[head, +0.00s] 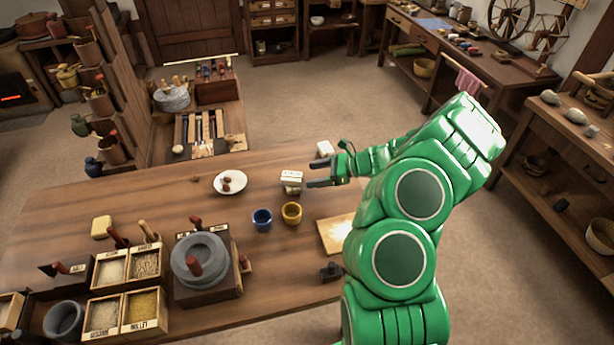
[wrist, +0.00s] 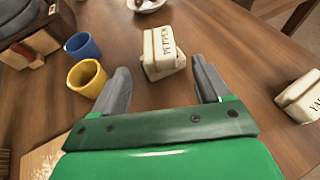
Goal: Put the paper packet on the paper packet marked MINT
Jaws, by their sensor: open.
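A cream paper packet (head: 291,178) stands on the table in the head view. In the wrist view this packet (wrist: 163,50) has dark lettering that seems to read PEPPER. A second cream packet (head: 324,149) lies farther back, partly behind my gripper. It also shows at the right edge of the wrist view (wrist: 300,97), cut off, with lettering starting YA. I cannot read MINT on either packet. My gripper (head: 316,172) is open and empty, its fingers pointing at the first packet. In the wrist view that packet is ahead, between the lines of the fingertips (wrist: 160,72).
A blue cup (head: 262,219) and a yellow cup (head: 291,213) stand close to the first packet. A white plate (head: 230,182) with brown pieces is to the left. A quern (head: 200,262) and grain boxes (head: 125,310) fill the front left. A pale board (head: 336,234) lies near my arm.

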